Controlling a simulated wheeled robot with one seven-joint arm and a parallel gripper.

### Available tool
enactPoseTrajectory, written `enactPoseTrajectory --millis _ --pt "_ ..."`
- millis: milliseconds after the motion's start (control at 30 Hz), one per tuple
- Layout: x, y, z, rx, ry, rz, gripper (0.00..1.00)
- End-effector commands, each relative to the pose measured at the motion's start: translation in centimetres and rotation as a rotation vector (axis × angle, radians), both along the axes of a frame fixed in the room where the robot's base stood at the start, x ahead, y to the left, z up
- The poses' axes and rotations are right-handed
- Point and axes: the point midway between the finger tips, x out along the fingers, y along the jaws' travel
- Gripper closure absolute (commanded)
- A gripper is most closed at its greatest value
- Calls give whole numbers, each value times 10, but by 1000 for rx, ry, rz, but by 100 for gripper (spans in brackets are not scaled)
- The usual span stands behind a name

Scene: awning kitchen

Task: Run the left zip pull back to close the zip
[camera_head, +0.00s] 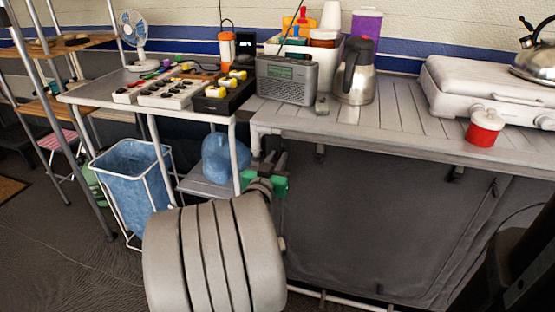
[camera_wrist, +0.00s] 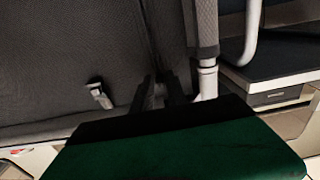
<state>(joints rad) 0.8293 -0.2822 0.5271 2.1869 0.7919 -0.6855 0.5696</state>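My gripper (camera_head: 272,158) is at the upper left corner of the dark grey fabric front (camera_head: 370,220) under the slatted worktop. In the wrist view its two dark fingers (camera_wrist: 160,88) point at the fabric beside a seam line (camera_wrist: 149,35), with a gap between them. Something grey shows faintly in that gap; I cannot tell whether it is the left zip pull. No left zip pull shows clearly in either view. A small light tab (camera_wrist: 100,95) hangs on the fabric to one side of the fingers, apart from them. A small dark pull (camera_head: 493,188) shows at the fabric's right.
A pale frame leg (camera_wrist: 207,80) stands close beside the fingers. The slatted worktop (camera_head: 400,130) overhangs above, carrying a radio (camera_head: 287,80) and a steel jug (camera_head: 356,82). A blue bin (camera_head: 133,178) stands at the left. The fabric's middle is unobstructed.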

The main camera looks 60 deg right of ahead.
Motion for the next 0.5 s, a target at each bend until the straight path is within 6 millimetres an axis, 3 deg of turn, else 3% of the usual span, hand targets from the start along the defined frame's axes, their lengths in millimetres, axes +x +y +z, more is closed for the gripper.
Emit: enactPoseTrajectory --millis 200,500 --pt "0 0 0 0 0 0 100" --pt "0 0 0 0 0 0 100"
